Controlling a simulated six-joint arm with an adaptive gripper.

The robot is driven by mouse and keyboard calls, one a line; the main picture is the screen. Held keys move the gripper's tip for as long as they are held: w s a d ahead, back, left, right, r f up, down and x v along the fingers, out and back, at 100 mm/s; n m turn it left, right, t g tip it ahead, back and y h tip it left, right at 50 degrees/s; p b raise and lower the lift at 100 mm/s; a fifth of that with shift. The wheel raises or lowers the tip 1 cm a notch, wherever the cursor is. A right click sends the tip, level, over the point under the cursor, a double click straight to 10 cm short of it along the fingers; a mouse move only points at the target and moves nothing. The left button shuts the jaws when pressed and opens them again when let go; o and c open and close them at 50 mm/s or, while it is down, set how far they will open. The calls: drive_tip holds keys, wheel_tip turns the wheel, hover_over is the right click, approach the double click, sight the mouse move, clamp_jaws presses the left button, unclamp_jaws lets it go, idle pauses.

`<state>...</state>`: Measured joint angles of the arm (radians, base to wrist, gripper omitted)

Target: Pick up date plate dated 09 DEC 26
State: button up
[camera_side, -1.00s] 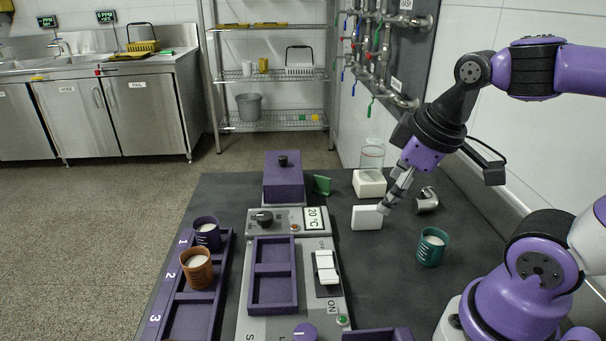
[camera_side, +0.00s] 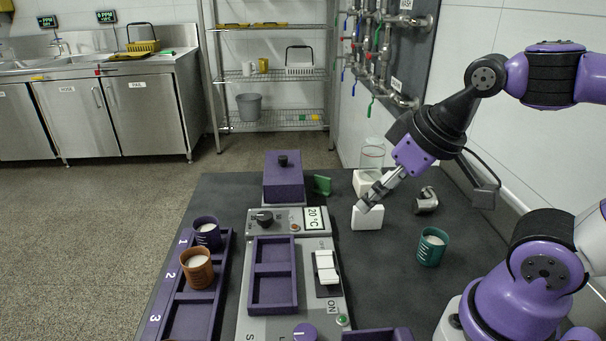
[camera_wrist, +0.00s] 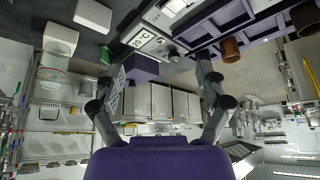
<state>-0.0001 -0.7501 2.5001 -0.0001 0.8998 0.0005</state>
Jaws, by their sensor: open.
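I can read no date on any plate in either view, so I cannot tell which thing is the plate dated 09 DEC 26. A white block (camera_side: 367,219) stands on the dark table right of the grey machine. It likely shows in the wrist view as a pale block (camera_wrist: 93,14). My gripper (camera_side: 366,203) is at the block's top edge in the side view and hides part of it; I cannot tell whether they touch. In the wrist view my gripper (camera_wrist: 162,66) has its fingers wide apart with nothing between them.
A white base with a glass jar (camera_side: 372,155) stands behind the block. A green piece (camera_side: 322,184) lies beside a purple box (camera_side: 284,178). A green cup (camera_side: 432,248) and metal fitting (camera_side: 426,200) are on the right. Orange (camera_side: 197,272) and purple cups (camera_side: 207,236) stand in a rack.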

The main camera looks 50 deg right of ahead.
idle(0.3)
drive_tip(key=c, duration=0.5)
drive_tip(key=n+g+y, duration=0.2)
drive_tip(key=n+y, duration=0.1)
drive_tip(key=n, duration=0.6)
approach(366, 228)
drive_tip(key=shift+w+a+f, duration=0.5)
drive_tip(key=shift+w+f, duration=0.25)
drive_tip(key=shift+w, duration=0.1)
drive_tip(key=shift+d+x, duration=0.15)
drive_tip(key=shift+x, duration=1.2)
drive_tip(key=shift+d+x, duration=0.15)
drive_tip(key=shift+x, duration=1.2)
